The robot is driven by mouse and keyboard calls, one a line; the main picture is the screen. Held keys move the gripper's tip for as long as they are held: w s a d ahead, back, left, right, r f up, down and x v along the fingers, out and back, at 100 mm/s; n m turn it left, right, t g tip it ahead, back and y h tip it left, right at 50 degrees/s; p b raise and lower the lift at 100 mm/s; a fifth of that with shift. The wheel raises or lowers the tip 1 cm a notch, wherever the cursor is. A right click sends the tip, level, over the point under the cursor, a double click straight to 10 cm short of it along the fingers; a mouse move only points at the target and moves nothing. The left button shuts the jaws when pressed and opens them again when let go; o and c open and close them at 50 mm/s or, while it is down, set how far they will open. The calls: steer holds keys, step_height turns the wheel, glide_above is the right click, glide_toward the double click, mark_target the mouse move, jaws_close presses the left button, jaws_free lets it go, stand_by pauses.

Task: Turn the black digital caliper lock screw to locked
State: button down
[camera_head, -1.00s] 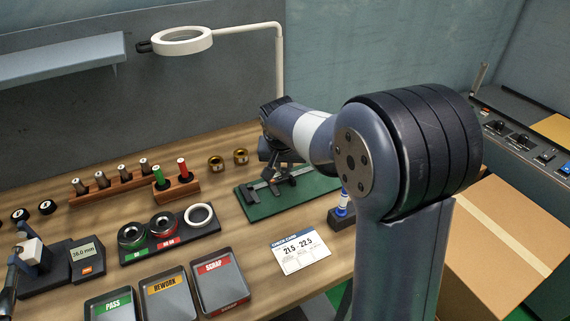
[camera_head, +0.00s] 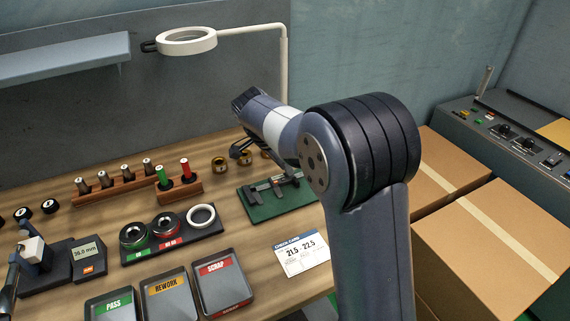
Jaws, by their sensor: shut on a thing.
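The black digital caliper (camera_head: 276,185) lies on a green mat (camera_head: 282,208) at the back right of the bench. Its lock screw is too small to make out, so I cannot tell how it is turned. My gripper (camera_head: 238,151) is up and to the left of the caliper in the picture, apart from it, in front of some brass rings. Its fingers are small and dark. It looks shut, and what is between the fingers cannot be made out. My forearm hides the right end of the mat.
Brass rings (camera_head: 218,162) stand behind the mat. A wooden rack (camera_head: 120,183) with several plugs, a ring-gauge tray (camera_head: 185,239), a check card (camera_head: 301,254) and a scrap tray (camera_head: 224,290) are on the bench. A magnifier lamp (camera_head: 187,42) hangs above. Cardboard boxes (camera_head: 490,250) stand right.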

steer(key=shift+m, duration=0.6)
steer(key=shift+g, duration=0.3)
steer(key=c, duration=1.3)
jaws_free()
steer(key=shift+c, duration=0.2)
steer(key=v, duration=1)
steer(key=shift+a+r+p, duration=0.2)
steer(key=shift+r+p, duration=0.15)
steer(key=shift+p, duration=0.05)
steer(key=shift+f, duration=0.1)
